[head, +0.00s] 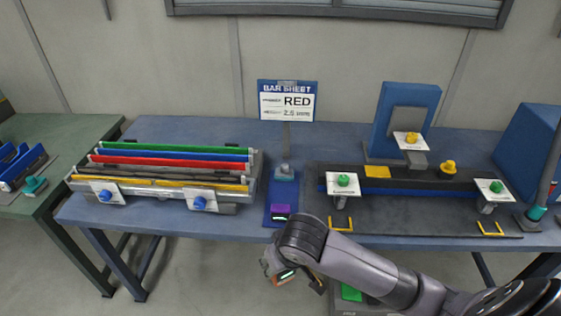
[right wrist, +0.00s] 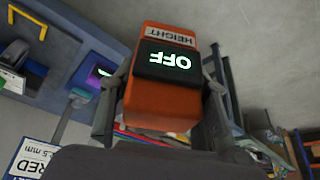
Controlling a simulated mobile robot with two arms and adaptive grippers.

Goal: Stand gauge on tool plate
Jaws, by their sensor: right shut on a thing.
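The gauge (right wrist: 160,95) is an orange block labelled HEIGHT with a dark display reading OFF. It is between the fingers of my right gripper (head: 283,279), which is shut on it. In the head view the gripper and gauge are in front of the bench edge, and my wrist hides most of the gauge. A narrow blue plate (head: 269,216) lies at the bench's front middle and bears a purple-topped block (head: 280,208) with a small lit display. I cannot tell for sure whether this is the tool plate. My left gripper is not in view.
A rack with coloured bars (head: 171,161) stands left on the blue bench (head: 183,128). A bar sheet sign (head: 287,101) reading RED stands behind the blue plate. A dark fixture (head: 410,186) with white tags and green knobs lies right. A green bench (head: 70,140) is at far left.

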